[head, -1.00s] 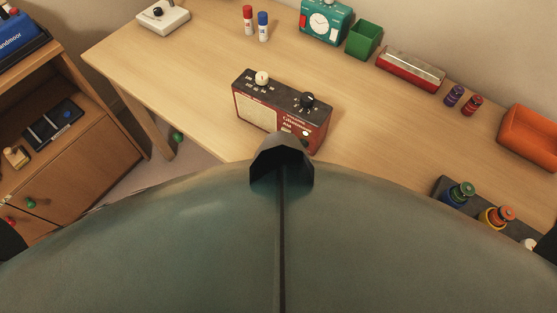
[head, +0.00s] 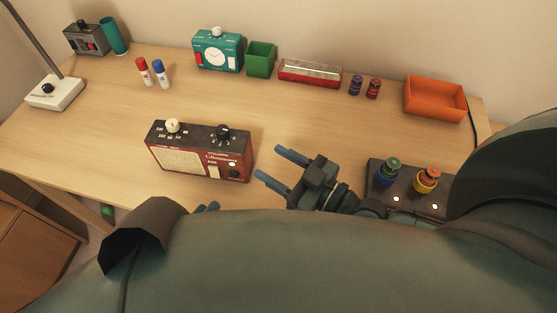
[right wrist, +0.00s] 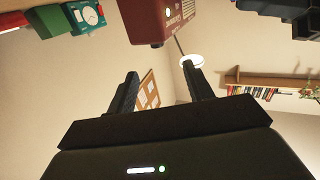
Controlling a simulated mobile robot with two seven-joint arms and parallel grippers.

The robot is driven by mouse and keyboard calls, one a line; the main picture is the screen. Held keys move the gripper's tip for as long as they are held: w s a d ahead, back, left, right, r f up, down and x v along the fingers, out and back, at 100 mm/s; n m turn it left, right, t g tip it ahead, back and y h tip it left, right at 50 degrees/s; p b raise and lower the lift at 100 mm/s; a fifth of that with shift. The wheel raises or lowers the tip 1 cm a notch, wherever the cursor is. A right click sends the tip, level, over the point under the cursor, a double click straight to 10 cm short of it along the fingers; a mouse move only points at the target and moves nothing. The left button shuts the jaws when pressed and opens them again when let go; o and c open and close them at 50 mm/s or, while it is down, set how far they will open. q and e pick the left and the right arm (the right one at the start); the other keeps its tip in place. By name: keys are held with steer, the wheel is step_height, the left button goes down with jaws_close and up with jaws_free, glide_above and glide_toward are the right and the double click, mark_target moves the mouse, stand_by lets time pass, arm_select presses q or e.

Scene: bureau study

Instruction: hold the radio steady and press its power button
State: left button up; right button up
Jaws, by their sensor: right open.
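The red and black radio (head: 200,155) stands upright on the desk in the head view. It has a white knob and a black knob on top. A small white lit spot and a dark round control show at its front right; I cannot tell which is the power button. My right gripper (head: 268,163) is open and empty, apart from the radio and to its right. In the right wrist view, the radio (right wrist: 160,20) shows beyond the two spread fingers. Only the blue fingertips of my left gripper (head: 207,208) show, below the radio's front; the rest is hidden by my body.
A dark box with coloured knobs (head: 410,205) sits right of my right gripper. Along the back stand a teal clock (head: 218,52), a green bin (head: 261,60) and an orange tray (head: 435,100).

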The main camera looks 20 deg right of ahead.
mark_target(227, 133)
steer(key=x, duration=1.3)
steer(key=shift+w+d+r, duration=0.2)
steer(key=shift+c, duration=0.2)
jaws_close()
arm_select(q)
steer(key=shift+c, duration=0.5)
jaws_close()
stand_by(1.1)
